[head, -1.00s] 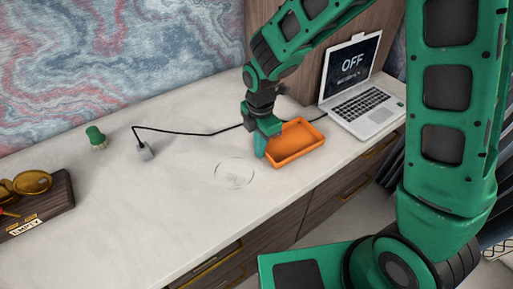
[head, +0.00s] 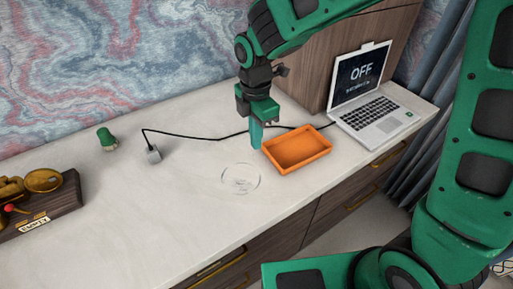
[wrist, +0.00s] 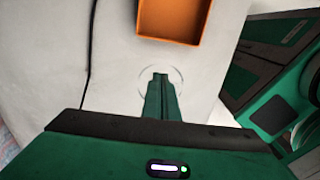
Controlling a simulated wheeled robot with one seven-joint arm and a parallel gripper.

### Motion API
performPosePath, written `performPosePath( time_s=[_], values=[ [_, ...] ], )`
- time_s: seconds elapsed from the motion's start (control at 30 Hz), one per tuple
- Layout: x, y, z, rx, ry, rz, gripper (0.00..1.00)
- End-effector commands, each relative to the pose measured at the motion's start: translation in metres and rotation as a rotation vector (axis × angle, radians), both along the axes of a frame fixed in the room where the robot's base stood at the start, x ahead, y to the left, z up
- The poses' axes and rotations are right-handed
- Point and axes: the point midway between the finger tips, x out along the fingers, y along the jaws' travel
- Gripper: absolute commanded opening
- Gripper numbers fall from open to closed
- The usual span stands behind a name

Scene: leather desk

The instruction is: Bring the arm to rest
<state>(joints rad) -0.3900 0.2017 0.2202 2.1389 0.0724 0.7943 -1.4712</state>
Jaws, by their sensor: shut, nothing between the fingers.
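My green gripper (head: 257,135) points down over the desk (head: 200,195), just left of the orange tray (head: 298,148) in the head view. In the wrist view its two fingers (wrist: 160,78) are together with nothing between them. The tray (wrist: 172,18) is empty where I can see into it and lies ahead of the fingertips there. A faint clear ring (head: 241,179) lies on the desk in front of the gripper, and it shows around the fingertips in the wrist view.
A laptop (head: 372,100) reading OFF stands open at the right. A black cable (head: 200,138) runs behind my gripper to a grey plug (head: 153,154). A green-topped brush (head: 107,139) and a dark wooden stand (head: 50,205) labelled EMPTY are at the left. The desk's middle is clear.

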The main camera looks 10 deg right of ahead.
Motion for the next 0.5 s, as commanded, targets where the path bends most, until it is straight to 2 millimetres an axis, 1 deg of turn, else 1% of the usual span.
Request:
performPosePath(
  time_s=[0.03,0.1,0.27,0.33,0.37,0.43,0.47,0.5],
  values=[
    [0.000,0.000,0.005,0.000,-0.001,0.000,0.00],
    [0.000,0.000,0.009,0.000,0.000,0.000,0.00],
    [0.000,-0.001,0.012,-0.001,0.002,-0.001,0.00],
    [0.000,-0.006,0.013,-0.003,0.000,-0.023,0.00],
    [0.001,-0.011,0.015,-0.005,-0.002,-0.044,0.00],
    [0.003,-0.031,0.021,-0.012,-0.009,-0.134,0.00],
    [0.003,-0.043,0.024,-0.017,-0.013,-0.189,0.00],
    [0.003,-0.063,0.029,-0.024,-0.018,-0.279,0.00]
  ],
)
